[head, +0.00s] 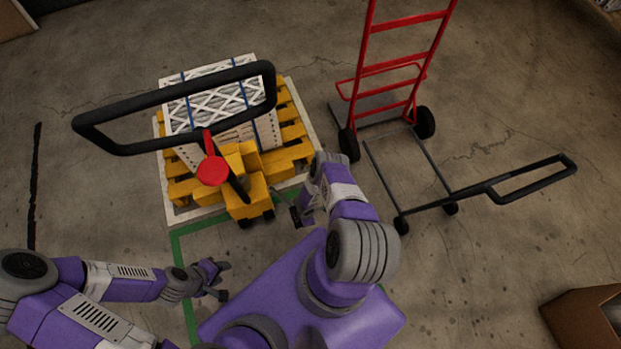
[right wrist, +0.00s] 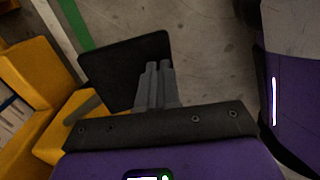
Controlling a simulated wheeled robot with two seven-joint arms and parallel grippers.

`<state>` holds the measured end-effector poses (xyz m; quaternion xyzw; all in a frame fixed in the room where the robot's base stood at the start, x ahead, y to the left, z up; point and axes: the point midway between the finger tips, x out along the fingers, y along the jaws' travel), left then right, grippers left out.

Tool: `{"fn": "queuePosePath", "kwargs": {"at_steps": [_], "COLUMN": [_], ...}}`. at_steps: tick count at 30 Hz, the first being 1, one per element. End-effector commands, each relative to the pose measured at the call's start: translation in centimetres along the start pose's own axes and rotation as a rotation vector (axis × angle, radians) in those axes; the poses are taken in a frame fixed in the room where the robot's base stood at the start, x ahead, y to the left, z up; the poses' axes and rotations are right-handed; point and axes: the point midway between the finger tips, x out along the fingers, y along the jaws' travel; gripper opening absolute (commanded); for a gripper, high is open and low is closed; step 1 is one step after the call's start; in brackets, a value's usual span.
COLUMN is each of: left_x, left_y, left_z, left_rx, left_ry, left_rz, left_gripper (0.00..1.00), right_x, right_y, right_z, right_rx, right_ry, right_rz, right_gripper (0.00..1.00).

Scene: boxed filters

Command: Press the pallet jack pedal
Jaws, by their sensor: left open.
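The yellow pallet jack (head: 243,187) has a long black loop handle (head: 172,108) and a red round part (head: 212,170) on its stem. In the right wrist view a flat black plate on the jack, which looks like the pedal (right wrist: 105,62), lies just beyond my right gripper (right wrist: 158,70). Its two grey fingers are together, empty, and overlap the plate; I cannot tell whether they touch it. In the head view my right gripper (head: 297,215) is low beside the jack's right side, mostly hidden by its arm. My left gripper (head: 222,281) is open and empty, in front of the jack.
White boxed filters (head: 220,95) sit on a yellow pallet (head: 290,125). A cardboard box (head: 575,325) is at the lower right. Green floor tape (head: 178,260) runs in front of the pallet.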

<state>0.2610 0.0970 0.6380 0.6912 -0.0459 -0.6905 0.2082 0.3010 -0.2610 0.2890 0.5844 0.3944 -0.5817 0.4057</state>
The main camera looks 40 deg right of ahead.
Motion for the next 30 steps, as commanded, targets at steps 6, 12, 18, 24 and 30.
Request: {"fn": "queuePosePath", "kwargs": {"at_steps": [6, 12, 18, 24, 30], "left_x": [-3.3, -5.7, -7.5, -8.2, -8.2], "left_y": [1.2, 2.1, 2.8, 3.1, 3.1], "left_z": [0.1, 0.3, 0.3, 0.4, 0.4], "left_rx": [0.000, 0.000, 0.000, 0.000, 0.000], "left_ry": [0.000, 0.000, 0.000, 0.000, 0.000], "left_rz": [0.000, 0.000, 0.000, 0.000, 0.000], "left_gripper": [0.43, 0.43, 0.43, 0.43, 0.43], "right_x": [-3.1, -5.8, -8.3, -9.6, -9.7], "right_y": [-1.3, -2.5, -3.6, -4.3, -4.4], "right_z": [-0.4, -0.4, -0.4, -0.4, -0.4], "right_rx": [-0.003, -0.003, -0.003, -0.004, -0.005], "right_ry": [0.005, 0.006, 0.006, 0.005, 0.006], "right_rz": [-0.005, -0.004, -0.002, 0.000, 0.001], "right_gripper": [0.00, 0.00, 0.00, 0.00, 0.00]}}
